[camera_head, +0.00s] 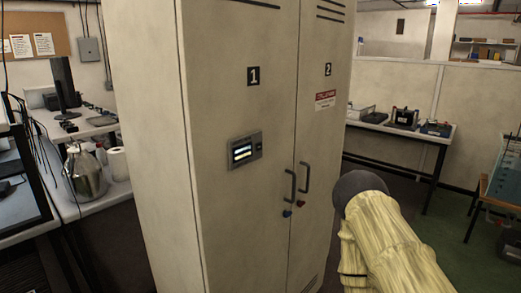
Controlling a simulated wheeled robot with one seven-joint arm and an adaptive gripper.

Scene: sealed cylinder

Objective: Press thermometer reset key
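A small grey panel with a lit display (244,150) is set in the front of a tall cream cabinet (225,50), on the door marked 1. It looks like the thermometer. Small dark marks show at the right of its display, but they are too small to tell which is the reset key. My arm, in a yellowish cover with a dark rounded joint, rises at the lower right, to the right of the cabinet doors. My gripper is not in view, so its state and its distance from the panel do not show.
Two dark door handles (304,177) stick out below and right of the panel, with small red and blue locks under them. A bench (62,182) with a metal vessel (85,172) stands left. A table with devices (404,118) stands behind right.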

